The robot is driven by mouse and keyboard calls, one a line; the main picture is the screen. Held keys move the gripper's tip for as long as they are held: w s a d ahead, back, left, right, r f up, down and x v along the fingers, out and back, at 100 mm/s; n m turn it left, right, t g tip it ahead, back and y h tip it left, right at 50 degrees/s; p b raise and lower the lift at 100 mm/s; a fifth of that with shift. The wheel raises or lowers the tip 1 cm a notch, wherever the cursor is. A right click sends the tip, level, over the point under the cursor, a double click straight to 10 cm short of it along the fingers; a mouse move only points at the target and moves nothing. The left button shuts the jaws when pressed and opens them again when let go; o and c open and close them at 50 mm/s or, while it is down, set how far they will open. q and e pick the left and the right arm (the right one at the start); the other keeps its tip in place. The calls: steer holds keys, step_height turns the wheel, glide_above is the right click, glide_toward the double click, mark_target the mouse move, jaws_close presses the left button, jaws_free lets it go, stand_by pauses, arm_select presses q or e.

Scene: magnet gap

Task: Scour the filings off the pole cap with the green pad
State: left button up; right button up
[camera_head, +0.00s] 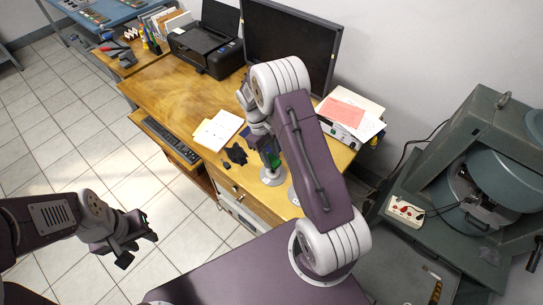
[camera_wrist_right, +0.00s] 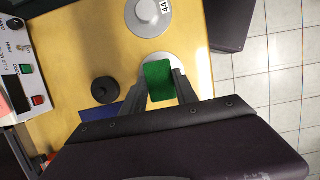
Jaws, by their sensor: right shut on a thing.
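My right gripper (camera_head: 268,153) is shut on the green pad (camera_wrist_right: 159,80), which also shows in the head view (camera_head: 275,160). In the right wrist view the pad sits between the two fingertips (camera_wrist_right: 163,88), over a pale grey round piece (camera_wrist_right: 176,58) that looks like a pole cap. The pad hides part of that piece, and I cannot tell whether they touch. A second grey round piece, labelled 44 (camera_wrist_right: 148,14), lies beyond it. No filings can be made out. My left gripper (camera_head: 136,246) is open and empty, above the tiled floor.
The wooden desk (camera_head: 165,98) holds a printer (camera_head: 205,48), a monitor (camera_head: 290,40), open papers (camera_head: 218,131), dark crumpled things (camera_head: 236,154) and a black round knob (camera_wrist_right: 104,90). A grey-green machine (camera_head: 450,140) stands at right.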

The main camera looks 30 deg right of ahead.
mark_target(273, 172)
steer(key=shift+d+r, duration=0.1)
steer(key=shift+r, duration=0.05)
step_height(273, 172, down, 5)
steer(key=shift+d+r+b, duration=0.1)
steer(key=shift+b, duration=1.15)
steer(key=shift+f, duration=0.35)
steer(key=shift+f+b, duration=0.35)
steer(key=shift+f, duration=0.05)
steer(key=shift+s, duration=0.1)
steer(key=shift+s+d+r+p, duration=0.15)
steer(key=shift+s+p, duration=0.2)
